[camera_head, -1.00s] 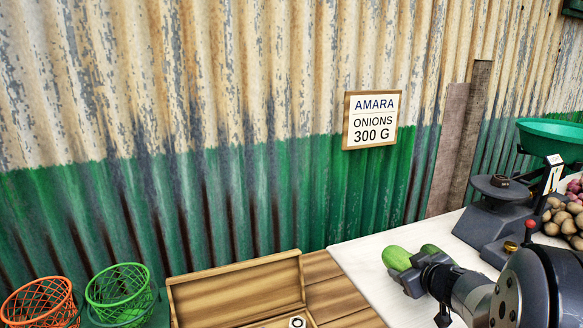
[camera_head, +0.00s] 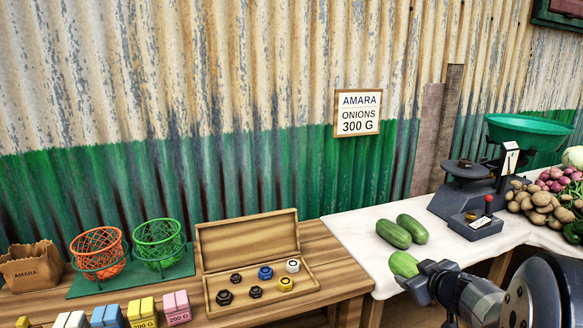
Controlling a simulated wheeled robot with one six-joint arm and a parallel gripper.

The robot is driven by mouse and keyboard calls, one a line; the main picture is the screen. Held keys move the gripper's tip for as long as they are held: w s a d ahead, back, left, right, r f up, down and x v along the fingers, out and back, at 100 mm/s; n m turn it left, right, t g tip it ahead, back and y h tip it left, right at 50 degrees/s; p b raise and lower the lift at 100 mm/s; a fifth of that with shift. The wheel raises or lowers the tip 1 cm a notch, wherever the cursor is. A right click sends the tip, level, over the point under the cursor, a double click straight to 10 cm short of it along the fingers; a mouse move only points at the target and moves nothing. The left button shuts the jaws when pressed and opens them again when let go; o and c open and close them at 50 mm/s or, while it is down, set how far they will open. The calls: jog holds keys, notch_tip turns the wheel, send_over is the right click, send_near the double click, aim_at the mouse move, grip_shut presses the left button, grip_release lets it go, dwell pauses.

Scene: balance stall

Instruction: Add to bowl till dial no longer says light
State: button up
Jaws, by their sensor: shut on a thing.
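A balance scale (camera_head: 455,195) stands on the white cloth at right. Its green bowl (camera_head: 530,131) sits on the far side; I cannot see inside it. A small dark thing sits on the scale's near plate (camera_head: 466,170). The white dial (camera_head: 510,158) is too small to read. Purple-red onions (camera_head: 557,179) are piled at the right edge. My gripper (camera_head: 420,270) is at the front of the cloth, shut on a green cucumber-like thing (camera_head: 403,264), partly hidden by the jaws. Two cucumbers (camera_head: 393,234) lie on the cloth just behind it.
Potatoes (camera_head: 540,200) lie beside the scale, near a dark box (camera_head: 475,225) with a red knob. An open wooden box (camera_head: 300,290) holds several weights. Orange (camera_head: 97,250) and green (camera_head: 159,243) baskets, a paper bag (camera_head: 30,264) and coloured packets (camera_head: 142,311) stand left. A sign (camera_head: 357,113) reads "AMARA ONIONS 300 G".

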jog(key=s+a+f+n+y, duration=0.1)
jog(key=a+f, duration=0.4)
jog(key=a, duration=0.2)
jog(key=a+f+n+y, duration=0.1)
jog(key=a+f+y, duration=0.1)
jog(key=a+f, duration=0.35)
notch_tip(320, 180, up, 10)
jog(key=s+a+m+h+p, duration=0.2)
jog(key=m+h+p, duration=0.15)
jog(key=p, duration=1.35)
jog(key=s+f, duration=0.5)
jog(key=shift+d+f, duration=0.25)
jog(key=shift+f, duration=0.1)
